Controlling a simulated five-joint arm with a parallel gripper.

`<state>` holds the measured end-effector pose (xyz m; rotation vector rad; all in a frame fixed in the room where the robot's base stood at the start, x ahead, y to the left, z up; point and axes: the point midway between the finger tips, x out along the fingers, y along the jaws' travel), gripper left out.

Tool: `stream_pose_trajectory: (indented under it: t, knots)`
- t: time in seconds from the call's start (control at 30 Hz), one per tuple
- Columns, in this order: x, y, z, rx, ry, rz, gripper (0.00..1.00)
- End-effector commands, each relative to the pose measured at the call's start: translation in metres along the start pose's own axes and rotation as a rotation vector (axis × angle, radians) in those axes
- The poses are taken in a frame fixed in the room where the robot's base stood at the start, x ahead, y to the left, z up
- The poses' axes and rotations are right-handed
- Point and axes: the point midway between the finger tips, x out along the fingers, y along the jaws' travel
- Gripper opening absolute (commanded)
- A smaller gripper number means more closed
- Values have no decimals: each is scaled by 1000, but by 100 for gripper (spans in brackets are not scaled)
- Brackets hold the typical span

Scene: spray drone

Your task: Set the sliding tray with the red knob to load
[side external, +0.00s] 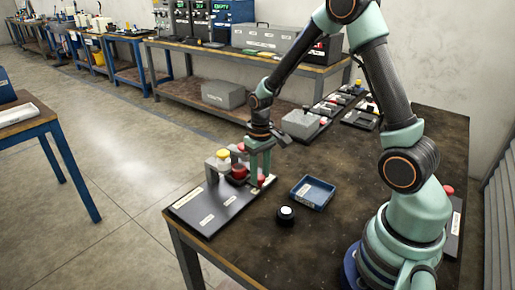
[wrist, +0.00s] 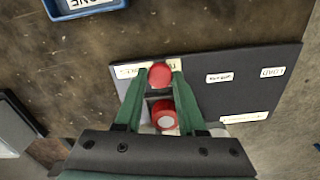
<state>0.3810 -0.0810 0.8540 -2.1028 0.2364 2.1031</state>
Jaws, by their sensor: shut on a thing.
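The round red knob (wrist: 160,75) sits between the two green fingers of my gripper (wrist: 159,82), which is shut on it. In the side view my gripper (side external: 261,172) reaches down at the far right end of the dark panel (side external: 222,204). In the wrist view the knob is at the left end of the panel (wrist: 245,92), beside a partly covered label (wrist: 145,69). The "LOAD" label (wrist: 272,72) is at the opposite, right end. A middle label (wrist: 219,77) lies between them. The tray under the knob is mostly hidden by my fingers.
A larger red button (wrist: 165,117) stands close behind the knob, between my fingers. A yellow-topped part (side external: 222,155) stands on the grey fixture nearby. A blue bin (side external: 313,193) and a black button with a white top (side external: 286,215) are on the table. The panel between the labels looks clear.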

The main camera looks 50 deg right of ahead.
Motion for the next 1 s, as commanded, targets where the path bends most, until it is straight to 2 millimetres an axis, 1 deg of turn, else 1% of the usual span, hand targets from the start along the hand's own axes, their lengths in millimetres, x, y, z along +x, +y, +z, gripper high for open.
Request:
stream_pose_trajectory:
  t: [0.03, 0.3, 0.5, 0.6, 0.73, 0.83, 1.0]
  knots:
    - [-1, -11, 3, -6, -1, 0, 0]
    - [-1, -73, 17, -8, 0, 0, 0]
    - [-1, -113, 26, -7, 0, 0, 0]
    - [-1, -128, 30, -5, -1, 0, 0]
    - [-1, -142, 33, -3, -1, 0, 0]
    - [-1, -148, 34, -2, -1, 0, 0]
    - [-1, -152, 35, -1, -1, 0, 0]
